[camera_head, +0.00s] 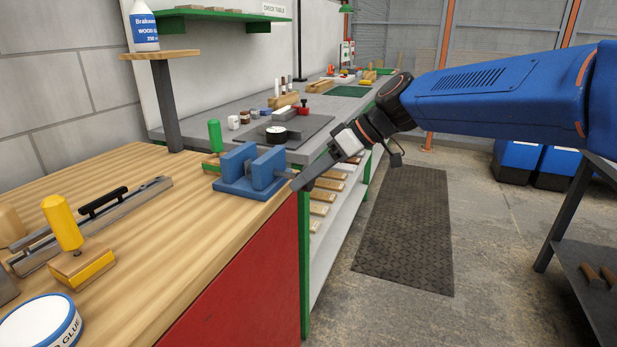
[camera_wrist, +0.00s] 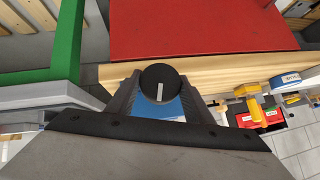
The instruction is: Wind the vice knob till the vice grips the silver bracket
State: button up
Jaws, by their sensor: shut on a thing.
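The blue vice (camera_head: 236,186) stands at the right edge of the wooden bench top, with two upright jaws and a gap between them. My gripper (camera_head: 297,183) reaches in from the right to the vice's outer end. In the wrist view my gripper (camera_wrist: 160,97) has a finger on each side of the round black vice knob (camera_wrist: 158,80) and is shut on it. The knob's white mark points nearly straight up and down. A little of the vice's blue body (camera_wrist: 168,110) shows below the knob. I cannot clearly make out the silver bracket; the jaw gap is small and partly hidden.
A green-handled tool (camera_head: 214,136) stands just behind the vice. A yellow-handled block (camera_head: 80,262), a grey rail with a black handle (camera_head: 95,215) and a glue tin (camera_head: 40,325) are on the bench top (camera_head: 190,250).

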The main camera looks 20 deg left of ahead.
jog(key=g, duration=0.1)
jog(key=m+g, duration=0.1)
jog(key=shift+w+f+m+g+y, duration=0.1)
jog(key=shift+w+m+g+y, duration=0.1)
jog(key=shift+m+g+y, duration=0.15)
jog(key=m+g, duration=0.1)
jog(key=g, duration=0.2)
jog(key=shift+m+y, duration=0.25)
jog(key=shift+y, duration=0.1)
jog(key=shift+f+m+g+y, duration=0.15)
jog(key=shift+m+g+y, duration=0.65)
jog(key=shift+m+g, duration=0.45)
jog(key=shift+m+g+y, duration=0.7)
jog(key=shift+m+g, duration=0.1)
jog(key=shift+m, duration=0.15)
jog(key=o, duration=1)
jog(key=shift+w+d, duration=0.1)
jog(key=shift+w, duration=0.05)
jog(key=v, duration=1.7)
jog(key=shift+f, duration=0.25)
